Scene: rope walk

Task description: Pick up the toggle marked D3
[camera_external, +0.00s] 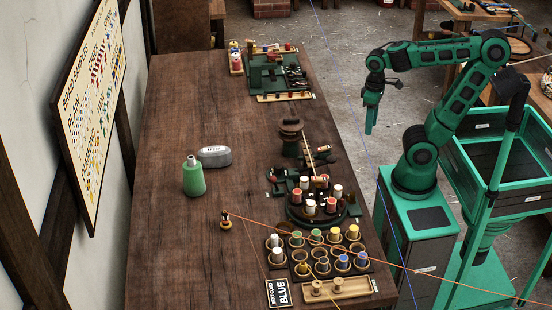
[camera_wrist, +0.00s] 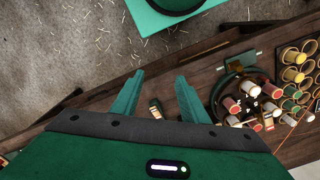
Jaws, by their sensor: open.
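No marking D3 is legible in either view, so I cannot tell which piece is the toggle. Small dark pieces (camera_external: 296,76) lie at the right of a green tray (camera_external: 256,76) at the far end of the table; they are too small to tell apart. My gripper (camera_external: 370,128) hangs open and empty, fingers down, beyond the table's right edge. In the wrist view my gripper (camera_wrist: 159,76) shows two spread green fingers. A small dark, pale-banded piece (camera_wrist: 156,108) shows on the table between them, well below and untouched.
The wooden table (camera_external: 175,130) has clear room at left. A round rack of spools (camera_external: 314,221) and a cup rack (camera_external: 323,267) are at the near right. A taut orange cord (camera_external: 380,259) crosses the near end.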

